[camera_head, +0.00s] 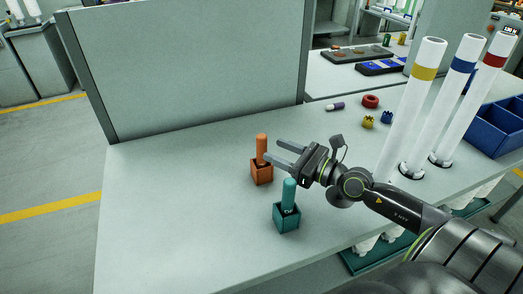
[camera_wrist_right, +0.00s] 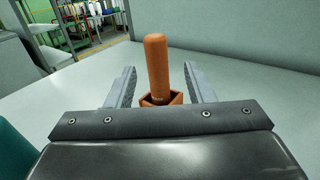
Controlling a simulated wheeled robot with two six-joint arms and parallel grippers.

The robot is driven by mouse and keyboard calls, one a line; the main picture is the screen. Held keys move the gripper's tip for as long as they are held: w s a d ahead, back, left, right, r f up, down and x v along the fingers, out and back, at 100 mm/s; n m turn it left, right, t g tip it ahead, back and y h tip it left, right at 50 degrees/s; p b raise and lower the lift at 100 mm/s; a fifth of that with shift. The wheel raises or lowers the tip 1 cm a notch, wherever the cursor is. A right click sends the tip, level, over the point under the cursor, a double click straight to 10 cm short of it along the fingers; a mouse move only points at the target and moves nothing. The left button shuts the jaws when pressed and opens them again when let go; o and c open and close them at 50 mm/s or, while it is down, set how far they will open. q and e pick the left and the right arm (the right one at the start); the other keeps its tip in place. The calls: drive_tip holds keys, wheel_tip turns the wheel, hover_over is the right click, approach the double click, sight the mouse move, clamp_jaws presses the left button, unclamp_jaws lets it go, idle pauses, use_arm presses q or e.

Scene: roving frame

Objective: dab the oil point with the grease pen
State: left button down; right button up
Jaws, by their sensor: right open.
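An orange pen (camera_head: 262,148) stands upright in an orange square holder (camera_head: 262,174) on the bench. A teal pen (camera_head: 289,193) stands in a teal holder (camera_head: 287,218) nearer to me. I cannot tell which is the grease pen. My right gripper (camera_head: 272,151) is open, its fingers pointing left beside the orange pen. In the right wrist view the orange pen (camera_wrist_right: 156,70) shows upright between the two spread fingers (camera_wrist_right: 160,66), with a gap on each side. Its holder (camera_wrist_right: 155,98) is partly hidden by the gripper body. I cannot make out an oil point. My left gripper is out of view.
Three white posts with yellow (camera_head: 424,73), blue (camera_head: 461,66) and red (camera_head: 494,60) bands stand at the right, near my arm. A blue bin (camera_head: 497,127) is beyond. A grey panel (camera_head: 190,65) stands behind. The bench's left part is clear.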

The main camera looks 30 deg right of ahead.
sight(266, 146)
drive_tip(key=shift+a+r+p+x, duration=0.15)
drive_tip(key=shift+p+x, duration=0.25)
drive_tip(key=shift+x, duration=0.7)
drive_tip(key=shift+a+r+p+x, duration=0.1)
drive_tip(key=shift+p+x, duration=0.25)
drive_tip(key=shift+x, duration=0.75)
drive_tip(key=shift+w+a, duration=0.1)
drive_tip(key=shift+w, duration=0.25)
drive_tip(key=shift+c, duration=0.5)
drive_tip(key=c, duration=0.9)
